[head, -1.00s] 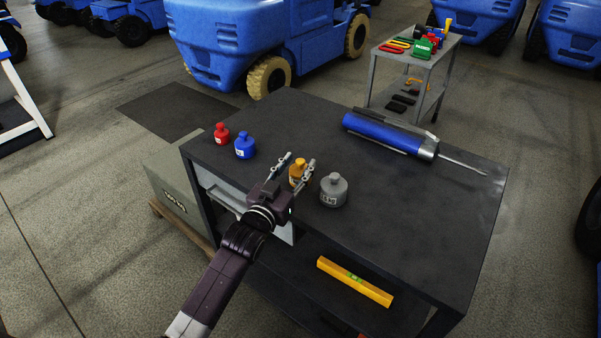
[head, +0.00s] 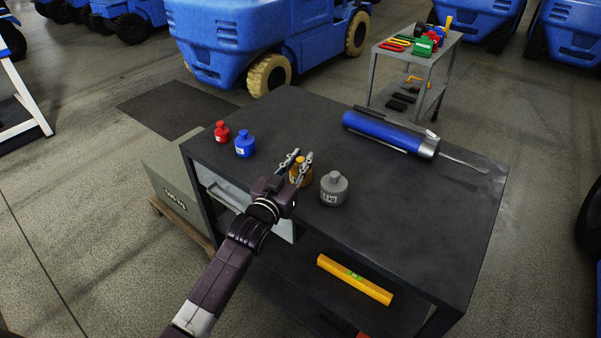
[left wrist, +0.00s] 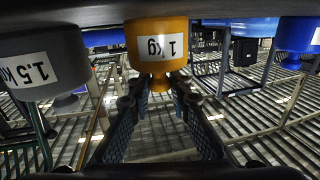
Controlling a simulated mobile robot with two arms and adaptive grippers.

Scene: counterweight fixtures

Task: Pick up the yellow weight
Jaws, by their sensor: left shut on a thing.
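The yellow weight (head: 301,171) stands on the dark workbench top (head: 400,215), between the blue weight and the grey weight. My left gripper (head: 299,161) is shut on it, with one finger on each side. In the left wrist view the picture is upside down; the yellow weight (left wrist: 158,45) shows a "1 kg" label, and the fingertips (left wrist: 160,82) are at its narrow neck. The weight appears to rest on the bench. My right gripper is in neither view.
A grey weight (head: 334,188) stands close to the right of the gripper. A blue weight (head: 244,145) and a red weight (head: 221,132) stand to the left. A large blue tool (head: 385,133) lies at the back right. The bench's front right is clear.

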